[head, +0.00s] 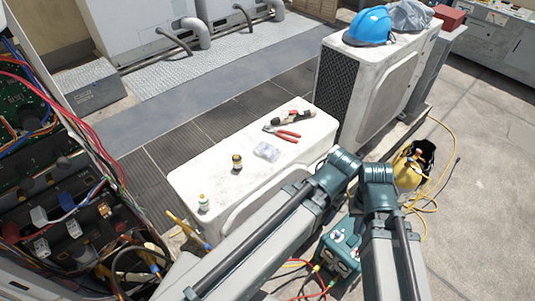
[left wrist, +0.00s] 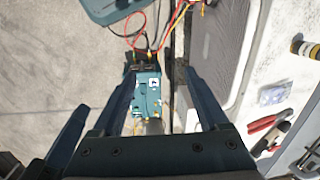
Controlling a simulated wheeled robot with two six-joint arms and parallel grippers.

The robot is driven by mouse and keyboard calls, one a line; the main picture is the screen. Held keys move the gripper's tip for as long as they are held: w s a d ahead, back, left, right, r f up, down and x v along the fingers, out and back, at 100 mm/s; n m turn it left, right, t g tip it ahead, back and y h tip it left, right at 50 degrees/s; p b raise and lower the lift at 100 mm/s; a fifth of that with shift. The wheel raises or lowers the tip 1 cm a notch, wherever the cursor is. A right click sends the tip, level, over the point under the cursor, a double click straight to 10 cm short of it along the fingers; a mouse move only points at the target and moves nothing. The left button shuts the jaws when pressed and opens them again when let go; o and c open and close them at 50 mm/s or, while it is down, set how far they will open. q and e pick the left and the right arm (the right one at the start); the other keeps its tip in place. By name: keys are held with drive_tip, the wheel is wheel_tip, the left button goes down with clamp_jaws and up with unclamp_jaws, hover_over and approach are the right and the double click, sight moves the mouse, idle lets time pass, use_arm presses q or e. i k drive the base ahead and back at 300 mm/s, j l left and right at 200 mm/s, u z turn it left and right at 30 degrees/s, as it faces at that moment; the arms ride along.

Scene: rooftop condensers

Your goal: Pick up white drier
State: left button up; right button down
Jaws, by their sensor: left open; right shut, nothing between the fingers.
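I cannot clearly make out the white drier. A small dark-and-pale piece (head: 293,117) with a red part lies behind the red-handled pliers (head: 283,134) on the white condenser top (head: 225,190); I cannot tell whether it is the drier. The pliers also show in the left wrist view (left wrist: 266,124). My left gripper (left wrist: 161,80) is open and empty in the left wrist view, its fingers beside the condenser's edge; in the head view my arms hide it.
A white bottle (head: 204,202), an amber bottle (head: 237,161) and a clear bag (head: 266,151) stand or lie on the condenser top. A second condenser with a blue helmet (head: 368,26) is behind. A yellow-and-black bag (head: 410,168) sits on the right. An open wiring cabinet is left.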

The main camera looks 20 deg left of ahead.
sight(204, 202)
drive_tip(key=u, duration=1.65)
drive_tip(key=j+z, duration=0.1)
drive_tip(key=z, duration=0.4)
drive_tip(key=k+z, duration=0.1)
drive_tip(key=z, duration=0.35)
drive_tip(key=k+j+z, duration=0.1)
drive_tip(key=z, duration=0.4)
drive_tip(key=k+z, duration=0.1)
drive_tip(key=z, duration=0.35)
